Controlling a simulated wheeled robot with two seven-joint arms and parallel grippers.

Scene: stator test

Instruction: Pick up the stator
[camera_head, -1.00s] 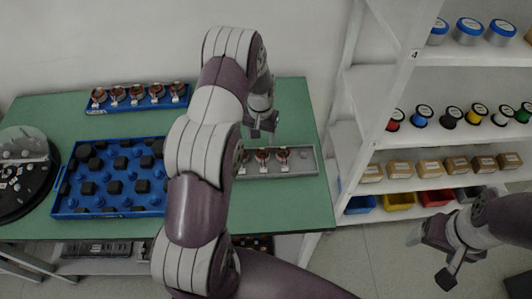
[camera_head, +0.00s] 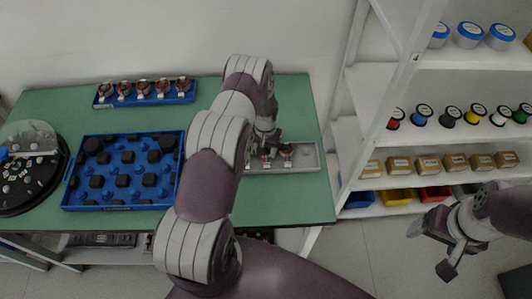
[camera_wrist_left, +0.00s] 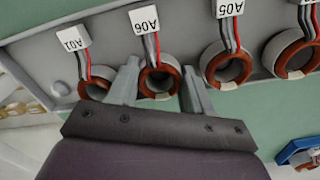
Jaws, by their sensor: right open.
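Stators, copper-and-grey rings with red and black leads and white tags, stand in a grey tray (camera_head: 307,160) on the green table. In the left wrist view, the stator tagged A06 (camera_wrist_left: 160,80) sits between the two fingers of my left gripper (camera_wrist_left: 160,88), with small gaps beside it. Stator A01 (camera_wrist_left: 95,88) is on its left and stator A05 (camera_wrist_left: 228,66) on its right. In the head view, my left gripper (camera_head: 264,143) is low at the tray, partly hiding the stators. My right gripper (camera_head: 432,250) is open and empty, away from the table.
A blue tray (camera_head: 150,100) with several more stators stands at the back. A blue crate (camera_head: 125,207) with black and blue parts is at the left, beside a round black tray (camera_head: 35,200). White shelves (camera_head: 395,170) with spools and boxes stand right of the table.

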